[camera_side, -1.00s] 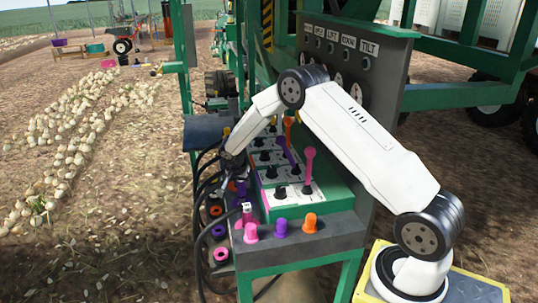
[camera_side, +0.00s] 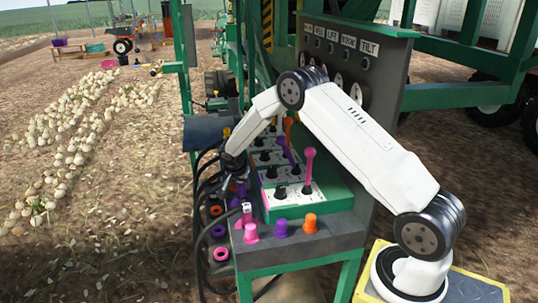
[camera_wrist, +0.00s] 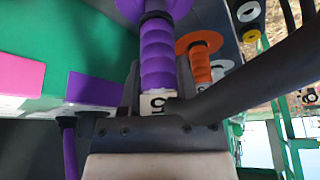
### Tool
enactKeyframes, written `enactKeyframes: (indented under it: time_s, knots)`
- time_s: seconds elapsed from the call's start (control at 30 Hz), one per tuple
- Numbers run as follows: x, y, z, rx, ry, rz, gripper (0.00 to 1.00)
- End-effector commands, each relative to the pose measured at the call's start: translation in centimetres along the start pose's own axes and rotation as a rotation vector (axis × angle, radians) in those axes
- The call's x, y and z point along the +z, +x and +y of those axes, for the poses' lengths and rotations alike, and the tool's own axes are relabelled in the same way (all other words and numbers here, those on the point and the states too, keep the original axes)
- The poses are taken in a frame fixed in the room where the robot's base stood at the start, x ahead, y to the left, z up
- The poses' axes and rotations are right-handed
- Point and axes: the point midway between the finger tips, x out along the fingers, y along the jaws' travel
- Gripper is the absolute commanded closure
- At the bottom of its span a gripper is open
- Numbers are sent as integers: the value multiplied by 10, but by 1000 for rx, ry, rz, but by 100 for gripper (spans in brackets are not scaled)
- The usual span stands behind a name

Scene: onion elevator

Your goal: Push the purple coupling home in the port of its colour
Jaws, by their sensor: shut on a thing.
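The purple coupling (camera_wrist: 157,55), a ribbed cylinder, fills the middle of the wrist view. Its far end meets a purple ring-shaped port (camera_wrist: 150,6) at the top edge; how deep it sits there cannot be told. A white tag with a dark mark (camera_wrist: 156,103) is at its near end, beside the jaws. My gripper (camera_wrist: 157,112) is shut on the coupling's near end. In the side view my gripper (camera_side: 234,168) is at the left face of the console, and the coupling is hard to make out there.
An orange coupling in an orange ring (camera_wrist: 200,55) is close to the right. A thick black hose (camera_wrist: 250,80) crosses the wrist view. Lower ports are orange (camera_side: 215,210), purple (camera_side: 218,230) and pink (camera_side: 221,254). Levers (camera_side: 308,165) and coloured caps (camera_side: 281,227) top the console.

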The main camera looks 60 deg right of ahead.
Motion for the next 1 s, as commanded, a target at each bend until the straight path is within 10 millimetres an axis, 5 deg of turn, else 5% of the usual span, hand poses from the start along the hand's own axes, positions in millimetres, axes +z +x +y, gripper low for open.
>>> enactKeyframes:
  time_s: [1.0]
  knots:
    - [3,7,0,-1,0,1,100]
